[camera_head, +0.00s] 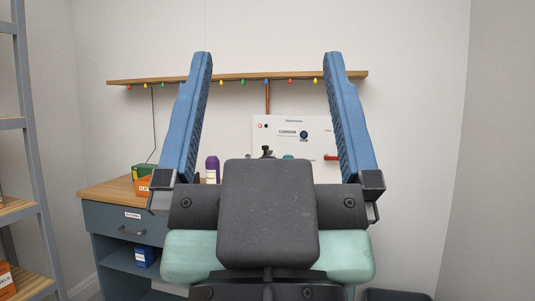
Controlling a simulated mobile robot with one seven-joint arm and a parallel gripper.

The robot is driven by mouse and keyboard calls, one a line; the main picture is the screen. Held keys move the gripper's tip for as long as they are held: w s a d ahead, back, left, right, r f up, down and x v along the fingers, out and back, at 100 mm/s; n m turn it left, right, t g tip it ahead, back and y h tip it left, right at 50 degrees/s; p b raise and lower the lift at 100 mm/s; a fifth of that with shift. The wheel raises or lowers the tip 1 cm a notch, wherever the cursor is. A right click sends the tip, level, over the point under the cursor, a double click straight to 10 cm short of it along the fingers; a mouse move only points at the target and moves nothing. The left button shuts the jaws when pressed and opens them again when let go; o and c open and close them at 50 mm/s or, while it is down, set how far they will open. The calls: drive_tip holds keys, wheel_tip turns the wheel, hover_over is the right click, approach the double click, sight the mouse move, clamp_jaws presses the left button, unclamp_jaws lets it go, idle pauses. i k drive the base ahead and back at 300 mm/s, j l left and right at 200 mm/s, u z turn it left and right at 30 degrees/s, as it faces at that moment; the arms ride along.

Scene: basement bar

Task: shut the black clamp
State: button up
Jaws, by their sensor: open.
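My gripper (267,56) fills the middle of the head view, its two blue fingers wide apart and pointing up, with nothing between them. A small black piece (267,152) shows just above my gripper's dark body, between the fingers and in front of the wall. It may be the black clamp, but its lower part is hidden and I cannot tell whether it is open or shut. It appears apart from both fingers.
A white panel (290,123) with a red handle (333,157) is on the back wall, below a wooden shelf (240,77) with coloured lights. A desk (107,190) at left bears boxes and a purple bottle (212,165). A metal rack (32,120) stands far left.

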sight(265, 148)
drive_tip(key=i+u, duration=0.15)
drive_tip(key=i, duration=0.35)
drive_tip(key=i+l+u, duration=0.15)
drive_tip(key=i, duration=0.3)
drive_tip(key=i+l+u, duration=0.2)
drive_tip(key=i, duration=0.3)
drive_tip(key=i+l+u, duration=0.15)
drive_tip(key=i, duration=0.3)
